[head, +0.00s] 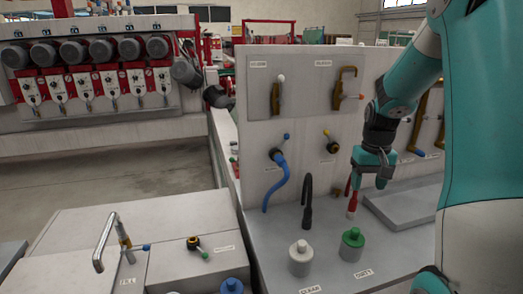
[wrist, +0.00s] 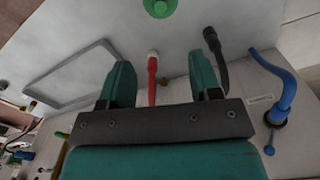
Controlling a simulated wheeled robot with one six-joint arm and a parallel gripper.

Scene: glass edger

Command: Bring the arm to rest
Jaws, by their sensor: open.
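My teal arm reaches in from the right in the head view. My gripper (head: 369,182) hangs fingers-down over the grey counter, just above and beside a red hose piece with a pale tip (head: 352,205). In the wrist view the two teal fingers of my gripper (wrist: 162,85) stand wide apart, with nothing held between them. The red hose piece (wrist: 152,80) shows in the gap beyond them; I cannot tell how far off it is.
A black curved spout (head: 308,203) and a blue hose (head: 279,180) stand left of my gripper. A white-capped container (head: 300,258) and a green-capped one (head: 352,244) stand nearer. A raised grey slab (head: 405,205) lies right. An upright panel (head: 300,110) with valves rises behind.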

